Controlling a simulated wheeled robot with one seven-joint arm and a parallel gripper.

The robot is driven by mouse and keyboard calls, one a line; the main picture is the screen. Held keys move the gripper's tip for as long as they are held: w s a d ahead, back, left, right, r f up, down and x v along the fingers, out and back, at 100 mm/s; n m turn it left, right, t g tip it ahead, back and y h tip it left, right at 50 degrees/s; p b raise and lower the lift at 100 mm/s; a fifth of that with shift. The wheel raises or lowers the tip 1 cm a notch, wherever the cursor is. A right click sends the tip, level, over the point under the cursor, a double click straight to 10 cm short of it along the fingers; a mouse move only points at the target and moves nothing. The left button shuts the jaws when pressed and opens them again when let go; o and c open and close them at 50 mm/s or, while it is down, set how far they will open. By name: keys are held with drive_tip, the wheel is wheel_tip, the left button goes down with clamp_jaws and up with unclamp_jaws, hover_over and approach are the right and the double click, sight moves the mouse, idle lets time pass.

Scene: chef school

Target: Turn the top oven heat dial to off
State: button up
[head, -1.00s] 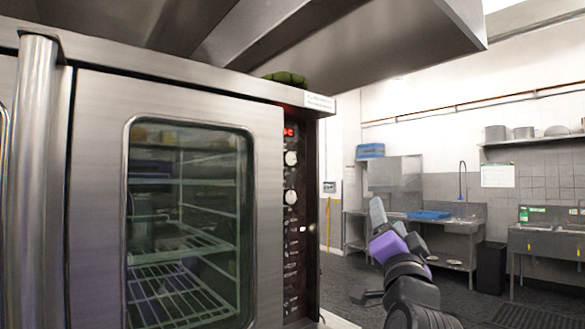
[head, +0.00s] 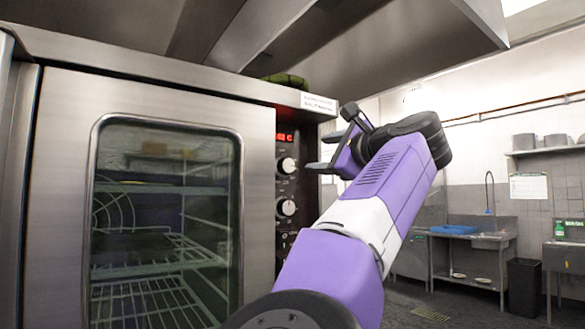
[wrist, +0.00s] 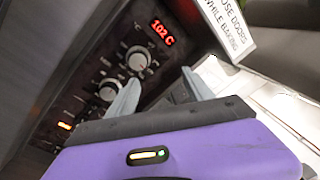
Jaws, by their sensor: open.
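The oven's top heat dial (head: 287,165) is a round silver-white knob on the dark control panel, just below the red display (head: 285,137). In the wrist view the top dial (wrist: 138,60) is ahead of the left finger, and the display (wrist: 161,32) reads about 102 C. My gripper (head: 332,140) is open and empty, to the right of the panel at about the top dial's height. In the wrist view my gripper (wrist: 160,77) has its two grey fingers apart, with the left fingertip close to the dial in the picture. No contact is visible.
A second dial (head: 286,207) sits below the top one, with small switches beneath. The oven's glass door (head: 165,220) is shut. A white label (head: 319,103) juts out above the panel, under the metal hood (head: 380,40). Sinks stand far right.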

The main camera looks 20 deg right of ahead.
sight(289, 166)
drive_tip(key=shift+m+g+y, duration=0.3)
drive_tip(key=shift+g+y, duration=0.3)
drive_tip(key=shift+y, duration=0.2)
drive_tip(key=shift+w+a+f+p, duration=0.4)
drive_tip(key=shift+w+a, duration=0.5)
drive_tip(key=shift+w, duration=0.35)
drive_tip(key=shift+w+a+f+p, duration=0.3)
drive_tip(key=shift+w+a, duration=0.55)
drive_tip(key=shift+w, duration=0.35)
drive_tip(key=shift+w+a+f+p, duration=0.3)
drive_tip(key=shift+w+a+p, duration=0.15)
drive_tip(key=shift+w+a, duration=0.65)
drive_tip(key=shift+w+d, duration=0.15)
drive_tip(key=shift+d, duration=0.05)
clamp_jaws()
